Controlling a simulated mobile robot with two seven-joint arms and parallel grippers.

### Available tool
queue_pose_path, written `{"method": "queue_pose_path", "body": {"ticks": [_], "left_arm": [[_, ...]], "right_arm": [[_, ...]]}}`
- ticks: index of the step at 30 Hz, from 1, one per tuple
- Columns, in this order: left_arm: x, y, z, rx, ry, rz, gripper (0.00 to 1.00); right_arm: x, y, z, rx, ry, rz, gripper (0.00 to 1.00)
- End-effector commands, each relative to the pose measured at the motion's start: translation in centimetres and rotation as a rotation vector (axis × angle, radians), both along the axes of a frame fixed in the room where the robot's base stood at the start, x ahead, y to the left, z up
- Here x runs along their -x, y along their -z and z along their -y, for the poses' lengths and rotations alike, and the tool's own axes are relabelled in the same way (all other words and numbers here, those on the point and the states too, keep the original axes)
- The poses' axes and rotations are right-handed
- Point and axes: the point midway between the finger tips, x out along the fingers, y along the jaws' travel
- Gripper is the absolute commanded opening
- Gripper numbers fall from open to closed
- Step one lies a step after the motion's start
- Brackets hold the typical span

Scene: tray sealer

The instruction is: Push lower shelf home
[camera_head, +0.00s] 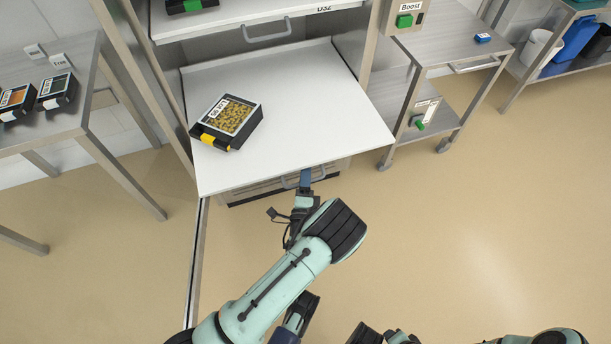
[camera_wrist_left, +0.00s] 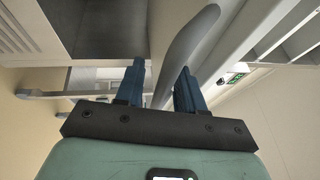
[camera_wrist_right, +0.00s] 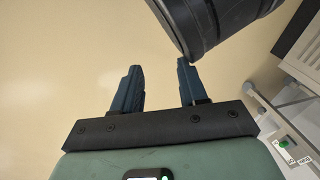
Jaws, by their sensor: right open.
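The lower shelf (camera_head: 320,110) is a white sheet pulled well out of the steel frame towards me. A black tray of yellow-green food (camera_head: 228,118) with a label and a yellow tab lies on its left half. A grey handle (camera_head: 331,172) is under its front edge and also shows in the left wrist view (camera_wrist_left: 188,42). My left gripper (camera_head: 305,178) is at this handle, with the bar between its blue fingers (camera_wrist_left: 160,85); whether they press on it is unclear. My right gripper (camera_wrist_right: 158,80) is open and empty above the floor.
An upper shelf (camera_head: 250,15) with its own handle is above. A steel table with trays (camera_head: 40,130) stands left. A steel cart (camera_head: 450,45) with a Boost button box (camera_head: 405,18) stands right. Open floor lies in front and to the right.

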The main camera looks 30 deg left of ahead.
Motion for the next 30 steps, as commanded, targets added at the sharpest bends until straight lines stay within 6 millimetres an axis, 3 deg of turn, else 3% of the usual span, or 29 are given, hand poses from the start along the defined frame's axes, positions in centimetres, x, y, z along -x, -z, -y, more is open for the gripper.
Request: {"method": "queue_pose_path", "body": {"ticks": [4,7,8,20,26,30], "left_arm": [[0.0,0.0,0.0,0.000,0.000,0.000,0.35],[0.0,0.0,0.0,0.000,0.000,0.000,0.02],[0.0,0.0,0.0,0.000,0.000,0.000,0.00],[-0.8,0.0,-1.1,-0.001,-0.001,0.004,0.00],[-2.9,0.0,-4.0,-0.004,-0.003,0.004,0.00],[-4.5,0.0,-7.1,-0.004,-0.003,0.004,0.00]], "right_arm": [[0.0,0.0,0.0,0.000,0.000,-0.001,0.43],[0.0,0.0,0.0,0.000,0.000,-0.001,0.43],[0.0,0.0,0.0,0.000,0.000,-0.001,0.43],[0.3,0.4,0.0,-0.001,0.000,-0.012,0.43],[1.4,1.4,0.1,-0.003,0.002,-0.047,0.43],[2.2,2.1,0.3,-0.005,0.004,-0.074,0.43]]}}
